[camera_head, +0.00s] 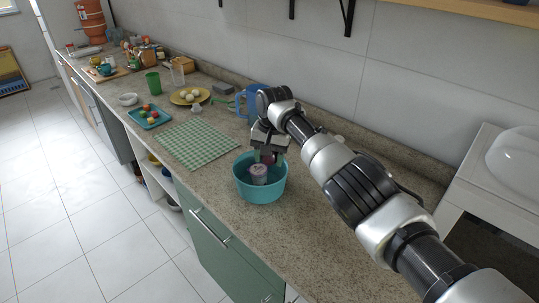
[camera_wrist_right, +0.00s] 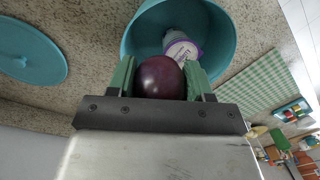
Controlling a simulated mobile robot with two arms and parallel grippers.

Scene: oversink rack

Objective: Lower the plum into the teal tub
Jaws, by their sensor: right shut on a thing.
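The dark purple plum (camera_wrist_right: 160,79) is between the green finger pads of my right gripper (camera_head: 268,154), which is shut on it. In the head view the plum is mostly hidden by the gripper. The teal tub (camera_head: 262,193) stands on the counter, and the gripper with the plum is over its opening, near the back rim. A small white and purple container (camera_head: 259,174) is inside the tub; it also shows in the right wrist view (camera_wrist_right: 181,47), close to the plum. Whether the two touch, I cannot tell. My left gripper is out of view.
A green checked cloth (camera_head: 196,145) lies left of the tub. A blue jug (camera_head: 250,104) stands behind the gripper. A flat teal disc (camera_wrist_right: 30,52) lies beside the tub in the wrist view. A blue tray (camera_head: 150,116) and yellow plate (camera_head: 187,96) hold small items further left.

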